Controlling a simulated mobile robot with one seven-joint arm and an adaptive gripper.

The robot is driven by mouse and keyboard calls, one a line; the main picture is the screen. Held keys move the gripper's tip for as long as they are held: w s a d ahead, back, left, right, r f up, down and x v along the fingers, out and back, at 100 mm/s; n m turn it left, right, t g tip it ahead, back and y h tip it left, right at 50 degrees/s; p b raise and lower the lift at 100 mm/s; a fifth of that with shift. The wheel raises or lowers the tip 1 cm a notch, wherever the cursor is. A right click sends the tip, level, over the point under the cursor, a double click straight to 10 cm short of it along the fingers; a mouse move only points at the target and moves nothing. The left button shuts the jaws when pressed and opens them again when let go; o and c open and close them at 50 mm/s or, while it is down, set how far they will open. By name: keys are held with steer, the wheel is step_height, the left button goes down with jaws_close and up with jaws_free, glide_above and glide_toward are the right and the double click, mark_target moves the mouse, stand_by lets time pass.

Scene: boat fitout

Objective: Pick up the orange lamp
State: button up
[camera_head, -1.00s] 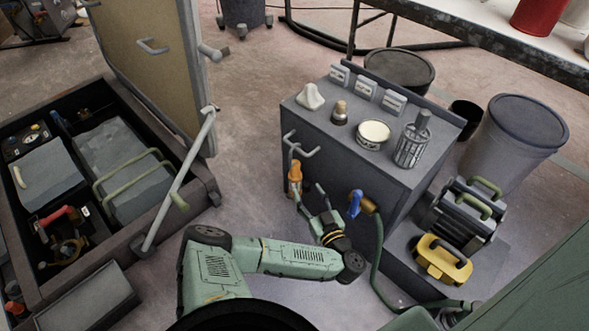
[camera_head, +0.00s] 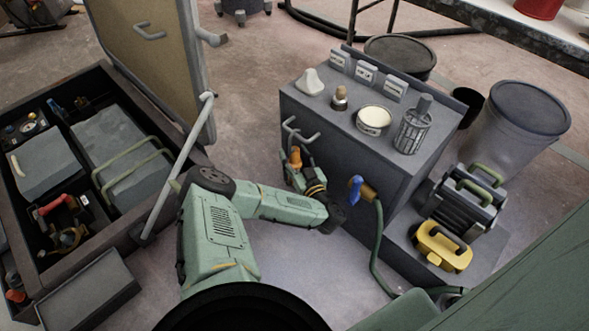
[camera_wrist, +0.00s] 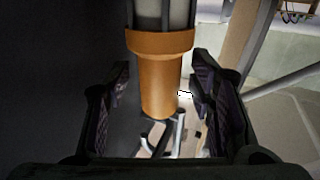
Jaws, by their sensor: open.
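The orange lamp (camera_head: 295,158) hangs upright below a grey hook on the front of the dark grey cabinet (camera_head: 330,140). In the wrist view the lamp (camera_wrist: 160,85) is an orange cylinder with a wider collar and a grey, cage-like part at the top of the picture. My gripper (camera_wrist: 162,72) is open, with one dark finger on each side of the lamp. Narrow gaps show between lamp and fingers. In the head view my gripper (camera_head: 297,174) is at the lamp and partly hides its lower part.
A blue-handled plug (camera_head: 355,189) and a green hose (camera_head: 379,240) are on the cabinet front, just right of my wrist. Small items, such as a tin (camera_head: 374,120), stand on the cabinet top. An open chest (camera_head: 150,237) is at left. A yellow case (camera_head: 443,247) lies at right.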

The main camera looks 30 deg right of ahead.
steer(key=shift+c, duration=0.6)
jaws_close()
steer(key=shift+r, duration=0.1)
stand_by(0.4)
